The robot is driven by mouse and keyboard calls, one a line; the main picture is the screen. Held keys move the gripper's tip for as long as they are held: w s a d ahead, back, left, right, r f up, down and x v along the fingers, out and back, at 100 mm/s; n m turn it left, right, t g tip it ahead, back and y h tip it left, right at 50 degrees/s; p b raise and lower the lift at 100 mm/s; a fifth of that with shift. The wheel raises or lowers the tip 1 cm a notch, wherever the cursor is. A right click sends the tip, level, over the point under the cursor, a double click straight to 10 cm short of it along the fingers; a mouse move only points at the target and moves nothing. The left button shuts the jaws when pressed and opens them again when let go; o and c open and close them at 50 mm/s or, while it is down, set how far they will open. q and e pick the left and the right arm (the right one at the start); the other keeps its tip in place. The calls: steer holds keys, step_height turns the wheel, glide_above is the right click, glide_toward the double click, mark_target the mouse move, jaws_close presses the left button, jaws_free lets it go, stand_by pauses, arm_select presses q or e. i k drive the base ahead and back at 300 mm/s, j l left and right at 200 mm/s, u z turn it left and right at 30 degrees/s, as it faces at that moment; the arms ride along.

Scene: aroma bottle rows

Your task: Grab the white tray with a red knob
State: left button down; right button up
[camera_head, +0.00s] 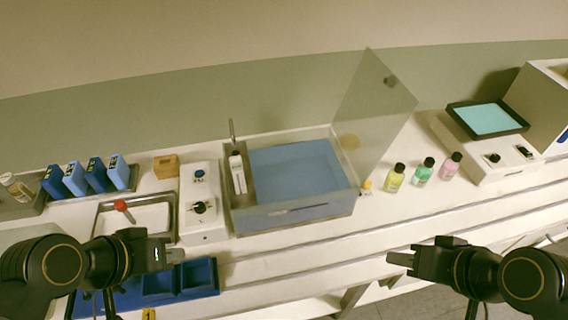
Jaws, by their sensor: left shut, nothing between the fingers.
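The white tray (152,217) lies on the counter at the left, inside a metal-edged frame. A red knob (121,205) with a short stem sits over its left part. My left gripper (176,256) is shut and empty. In the picture it lies just below the tray's front edge, over the blue bin; whether it touches anything I cannot tell. My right gripper (394,260) is in front of the counter at the right, well away from the tray. Its fingertips point left with a small gap between them, and nothing shows in it.
A blue compartment bin (200,276) lies below my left gripper. A white control box (205,225) stands right of the tray, then a blue-floored basin (290,215) with a raised clear lid (372,110).

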mark_target(155, 218)
steer(key=u, duration=1.6)
steer(key=i+j, duration=0.15)
steer(key=j, duration=0.2)
steer(key=i+j+z, duration=0.15)
steer(key=j, duration=0.25)
steer(key=i+j, duration=0.15)
steer(key=j, duration=0.25)
steer(key=i+j+z, duration=0.1)
steer(key=j, duration=0.25)
steer(key=i, duration=0.05)
